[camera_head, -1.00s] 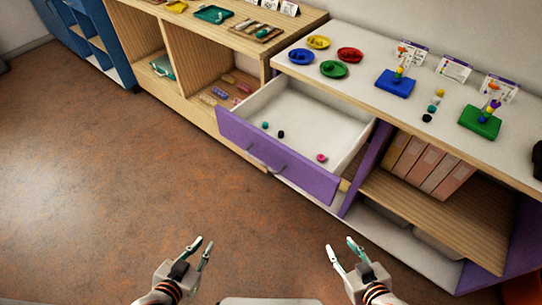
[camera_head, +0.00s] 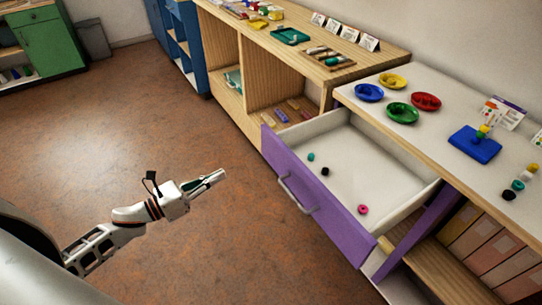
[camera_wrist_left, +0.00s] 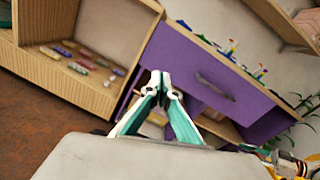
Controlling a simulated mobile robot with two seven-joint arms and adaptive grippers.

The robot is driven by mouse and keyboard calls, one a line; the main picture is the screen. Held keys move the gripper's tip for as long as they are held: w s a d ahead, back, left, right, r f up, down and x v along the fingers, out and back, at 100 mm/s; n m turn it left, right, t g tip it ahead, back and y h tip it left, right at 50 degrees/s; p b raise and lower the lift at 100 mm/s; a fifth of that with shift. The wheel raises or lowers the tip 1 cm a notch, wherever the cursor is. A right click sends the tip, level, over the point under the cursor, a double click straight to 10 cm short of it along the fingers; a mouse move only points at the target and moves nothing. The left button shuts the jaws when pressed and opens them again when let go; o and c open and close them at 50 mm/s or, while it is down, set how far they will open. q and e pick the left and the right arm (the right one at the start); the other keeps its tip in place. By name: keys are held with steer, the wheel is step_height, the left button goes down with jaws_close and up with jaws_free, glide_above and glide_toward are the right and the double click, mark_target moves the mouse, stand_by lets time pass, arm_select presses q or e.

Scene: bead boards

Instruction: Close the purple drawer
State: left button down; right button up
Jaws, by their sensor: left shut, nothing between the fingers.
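The purple drawer (camera_head: 316,196) stands pulled out from the white-topped unit, with a grey bar handle (camera_head: 297,194) on its front. Inside lie a teal bead, a black bead and a pink bead (camera_head: 363,209). My left gripper (camera_head: 222,173) is shut and empty, in front of the drawer and to the left of its handle, apart from it. In the left wrist view the closed fingertips (camera_wrist_left: 160,76) point toward the purple drawer front (camera_wrist_left: 190,68), and the handle (camera_wrist_left: 214,88) shows to their right.
The white top holds coloured dishes (camera_head: 402,112), a blue bead board (camera_head: 475,143) and loose beads. A wooden shelf unit (camera_head: 244,68) adjoins on the left. Boxes (camera_head: 490,252) fill the shelf right of the drawer. The brown floor (camera_head: 150,130) before the drawer is clear.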

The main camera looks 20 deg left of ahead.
arm_select(q)
steer(key=w+m+h, duration=0.1)
steer(key=m, duration=0.3)
glide_toward(269, 150)
steer(key=shift+m+g, duration=0.4)
steer(key=x, duration=0.5)
steer(key=shift+w+r+p, duration=0.25)
steer(key=shift+r+p, duration=0.05)
steer(key=shift+r, duration=0.05)
steer(key=shift+w+d+f, duration=0.1)
steer(key=shift+w+d, duration=0.35)
steer(key=shift+w, duration=0.1)
arm_select(e)
steer(key=shift+d, duration=0.3)
steer(key=shift+s+f, duration=0.1)
steer(key=shift+f, duration=0.05)
